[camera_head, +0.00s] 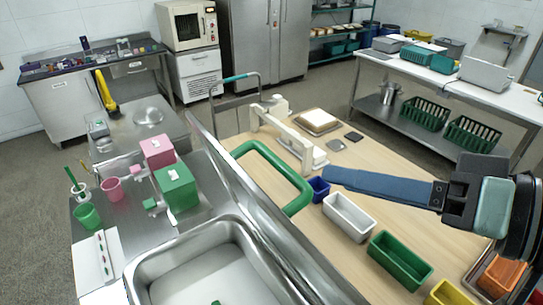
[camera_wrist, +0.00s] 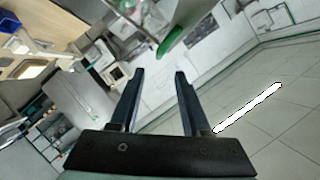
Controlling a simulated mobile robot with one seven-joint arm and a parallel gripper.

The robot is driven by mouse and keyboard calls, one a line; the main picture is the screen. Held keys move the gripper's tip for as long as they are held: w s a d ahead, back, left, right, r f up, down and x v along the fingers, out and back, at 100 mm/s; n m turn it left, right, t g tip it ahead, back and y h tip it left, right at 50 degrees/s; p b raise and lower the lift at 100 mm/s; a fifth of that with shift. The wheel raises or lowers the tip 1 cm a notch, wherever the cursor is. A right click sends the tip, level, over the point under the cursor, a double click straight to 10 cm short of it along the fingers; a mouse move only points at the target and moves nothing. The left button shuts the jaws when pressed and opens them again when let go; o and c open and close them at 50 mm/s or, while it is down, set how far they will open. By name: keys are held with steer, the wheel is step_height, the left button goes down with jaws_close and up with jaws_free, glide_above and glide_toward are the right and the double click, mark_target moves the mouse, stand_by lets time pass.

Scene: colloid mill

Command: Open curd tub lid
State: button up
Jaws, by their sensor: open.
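My gripper (camera_head: 330,180) reaches in from the right in the head view, its blue fingers pointing left over the wooden table. In the wrist view the two dark fingers of my gripper (camera_wrist: 159,75) stand apart with nothing between them. No tub is clearly recognisable as the curd tub, and I cannot make out its lid. A pink box (camera_head: 157,150) and a green box (camera_head: 176,188), each with a small white piece on top, stand on the steel counter at left, well apart from my gripper. I cannot tell whether either is the tub.
A white bin (camera_head: 349,217), a green bin (camera_head: 399,262) and a small blue bin (camera_head: 319,188) sit on the wooden table below my gripper. A steel basin (camera_head: 145,275) lies at front left. The table's middle has free room.

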mark_target(279, 160)
steer(key=p+x, duration=0.2)
steer(key=x, duration=0.7)
steer(key=shift+w+a+p, duration=0.25)
steer(key=shift+p, duration=0.15)
steer(key=shift+w+a+f, duration=0.25)
steer(key=shift+w+a, duration=0.15)
jaws_close()
stand_by(0.5)
